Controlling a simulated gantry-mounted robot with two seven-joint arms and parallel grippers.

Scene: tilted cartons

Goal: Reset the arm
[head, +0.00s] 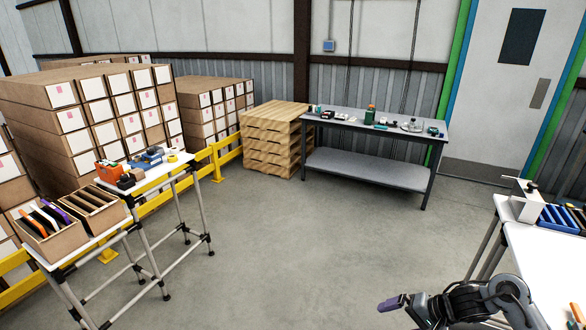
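My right arm comes in at the bottom right. Its gripper (393,303) points left over the open floor, with a purplish fingertip showing. It is seen side-on and small, so I cannot tell whether it is open or shut. No object shows at its tip. My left gripper is not in view. Two tilted open cartons stand on a white stand at the left. The front carton (62,243) holds several upright orange, black, white and purple items. The carton beside it (108,218) has dividers inside.
A white table (548,262) with a blue rack (560,220) stands at the right, close to my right arm. A grey workbench (368,172) and wooden pallets (272,140) are at the back. Stacked boxes and a yellow rail (228,150) line the left. The middle floor is clear.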

